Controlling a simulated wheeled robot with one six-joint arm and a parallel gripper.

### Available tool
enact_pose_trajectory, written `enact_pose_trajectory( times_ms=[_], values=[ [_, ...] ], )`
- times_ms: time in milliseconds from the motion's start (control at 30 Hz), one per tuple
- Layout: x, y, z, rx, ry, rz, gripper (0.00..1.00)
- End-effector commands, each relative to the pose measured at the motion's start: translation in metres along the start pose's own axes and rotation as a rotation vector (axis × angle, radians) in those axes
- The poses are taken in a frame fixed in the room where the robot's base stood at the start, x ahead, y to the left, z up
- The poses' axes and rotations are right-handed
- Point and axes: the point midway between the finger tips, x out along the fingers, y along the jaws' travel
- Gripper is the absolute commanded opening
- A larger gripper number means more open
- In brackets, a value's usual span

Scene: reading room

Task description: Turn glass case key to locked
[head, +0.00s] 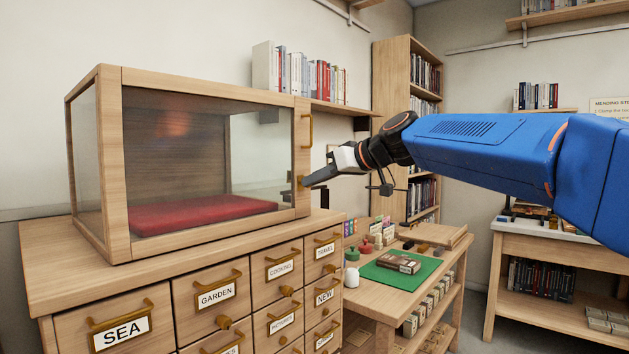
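The glass case (207,231) stands on top of a wooden drawer cabinet at the left, with a wooden frame, glass panes and a red cushion (197,211) inside. Its door looks closed, with a brass handle (308,130) on the right post. A small brass piece, likely the key (300,181), shows at the lower right post. My gripper (308,182) reaches in from the right, with its fingertips at that piece. The fingers hide most of it, so its turn angle cannot be read. I cannot tell whether the fingers are closed on it.
The cabinet (60,262) has labelled drawers with protruding brass pulls below the case. A wooden table (383,305) to its right holds a green mat (425,268), a book, stamps and small items. Bookshelves and another table stand behind my arm.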

Motion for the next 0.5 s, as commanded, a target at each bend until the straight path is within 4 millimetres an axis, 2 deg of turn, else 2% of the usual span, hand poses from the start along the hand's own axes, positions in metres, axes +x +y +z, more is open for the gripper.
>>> enact_pose_trajectory(
  times_ms=[500],
  values=[
    [0.0023,0.0064,0.0026,0.416,-0.002,-0.170,0.00]
  ],
)
